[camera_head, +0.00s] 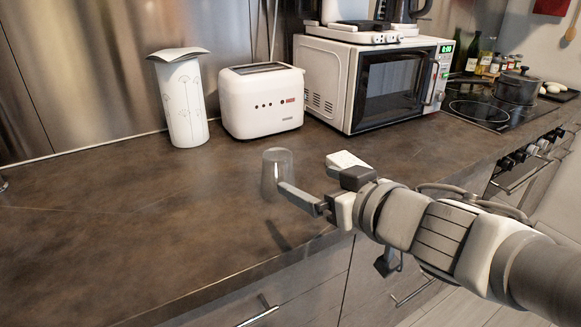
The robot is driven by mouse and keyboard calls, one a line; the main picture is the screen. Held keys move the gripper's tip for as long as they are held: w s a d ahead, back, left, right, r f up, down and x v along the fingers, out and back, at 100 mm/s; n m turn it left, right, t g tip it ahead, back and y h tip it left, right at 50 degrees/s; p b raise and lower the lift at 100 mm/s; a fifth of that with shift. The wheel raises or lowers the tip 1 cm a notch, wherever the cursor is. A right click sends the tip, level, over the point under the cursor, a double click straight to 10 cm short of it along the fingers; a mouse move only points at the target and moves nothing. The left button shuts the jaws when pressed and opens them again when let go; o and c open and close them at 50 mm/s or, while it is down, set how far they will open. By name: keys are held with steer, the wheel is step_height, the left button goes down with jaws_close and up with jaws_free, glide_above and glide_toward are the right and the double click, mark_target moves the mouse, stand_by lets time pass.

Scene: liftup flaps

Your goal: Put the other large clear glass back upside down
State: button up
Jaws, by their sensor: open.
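A large clear glass (276,170) stands on the brown countertop (120,220), near the middle of the view. It looks upright on its axis, but I cannot tell surely which end is the mouth. My gripper (308,172) reaches in from the right, low over the counter, with its fingers spread apart. The nearer finger's tip overlaps the lower right side of the glass in the picture; I cannot tell whether it touches. The other finger is farther back, to the right of the glass. Nothing shows between the fingers.
A white toaster (262,101) and a patterned white canister (183,103) stand along the back wall. A white microwave (370,82) stands behind my gripper, with a cooktop (480,110) and a pot (517,87) beyond. The counter's front edge runs below my arm.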

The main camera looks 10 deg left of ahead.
mark_target(283, 168)
steer(key=shift+p+x, duration=2.25)
steer(key=shift+x, duration=0.5)
steer(key=p+x, duration=0.3)
steer(key=x, duration=0.1)
steer(key=shift+r, duration=0.1)
steer(key=shift+x, duration=1.1)
steer(key=shift+d+b+x, duration=0.25)
steer(key=shift+b+x, duration=0.7)
steer(key=shift+x, duration=1.85)
steer(key=shift+w, duration=0.15)
steer(key=c, duration=1.5)
